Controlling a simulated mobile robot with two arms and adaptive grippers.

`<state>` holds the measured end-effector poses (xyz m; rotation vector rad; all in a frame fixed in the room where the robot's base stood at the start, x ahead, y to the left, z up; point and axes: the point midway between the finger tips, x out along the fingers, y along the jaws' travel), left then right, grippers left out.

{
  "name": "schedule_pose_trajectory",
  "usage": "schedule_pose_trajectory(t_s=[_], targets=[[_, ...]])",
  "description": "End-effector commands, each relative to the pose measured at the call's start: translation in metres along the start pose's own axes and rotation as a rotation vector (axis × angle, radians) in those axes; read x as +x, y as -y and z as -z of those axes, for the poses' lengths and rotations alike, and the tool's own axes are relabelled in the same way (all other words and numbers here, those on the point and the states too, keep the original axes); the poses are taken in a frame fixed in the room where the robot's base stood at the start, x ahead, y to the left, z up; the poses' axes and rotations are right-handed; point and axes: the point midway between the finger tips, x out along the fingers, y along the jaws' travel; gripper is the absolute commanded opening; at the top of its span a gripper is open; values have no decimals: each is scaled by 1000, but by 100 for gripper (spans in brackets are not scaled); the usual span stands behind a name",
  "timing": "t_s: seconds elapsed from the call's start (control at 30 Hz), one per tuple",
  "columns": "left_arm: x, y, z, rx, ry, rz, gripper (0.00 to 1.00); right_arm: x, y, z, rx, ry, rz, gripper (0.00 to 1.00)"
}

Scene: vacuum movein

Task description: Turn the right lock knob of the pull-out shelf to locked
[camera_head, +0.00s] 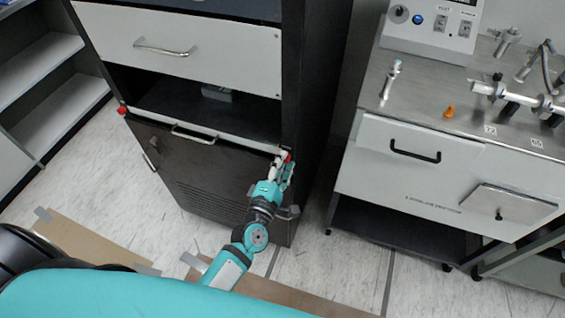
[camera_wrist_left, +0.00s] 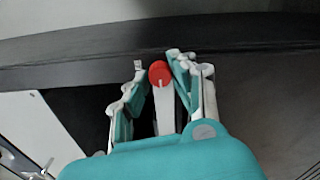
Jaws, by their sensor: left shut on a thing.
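The pull-out shelf (camera_head: 235,140) is a pale front edge in the dark cabinet, with a bar handle in its middle. Its right lock knob (camera_head: 288,156) is red and sits at the shelf's right end, partly hidden by my left gripper (camera_head: 281,162). In the left wrist view the red knob (camera_wrist_left: 158,72) shows between the two fingers, with a pale lever-like part below it. My left gripper is shut on this knob, a finger on each side. The left lock knob (camera_head: 122,110), also red, is at the shelf's left end. My right gripper is not in view.
A white drawer (camera_head: 200,42) with a bar handle is above the shelf opening. A grey object (camera_head: 217,93) lies inside the opening. A steel-topped bench (camera_head: 430,95) with fittings stands to the right, across a gap. White shelves (camera_head: 50,110) stand at the left.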

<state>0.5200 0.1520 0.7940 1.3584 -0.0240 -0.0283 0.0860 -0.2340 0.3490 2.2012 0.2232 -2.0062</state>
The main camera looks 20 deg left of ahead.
Motion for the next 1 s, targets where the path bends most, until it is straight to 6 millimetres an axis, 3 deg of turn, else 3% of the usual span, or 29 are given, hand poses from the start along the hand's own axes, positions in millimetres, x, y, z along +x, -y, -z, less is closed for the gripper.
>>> schedule_pose_trajectory(t_s=[0.03,0.2,0.57,1.0], targets=[[-1,2,0,0,0,4,28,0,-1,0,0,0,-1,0],[0,2,0,0,0,3,48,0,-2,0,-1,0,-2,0],[-5,2,0,1,0,5,48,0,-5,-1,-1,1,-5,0],[-67,2,0,3,0,3,48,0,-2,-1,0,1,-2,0]])
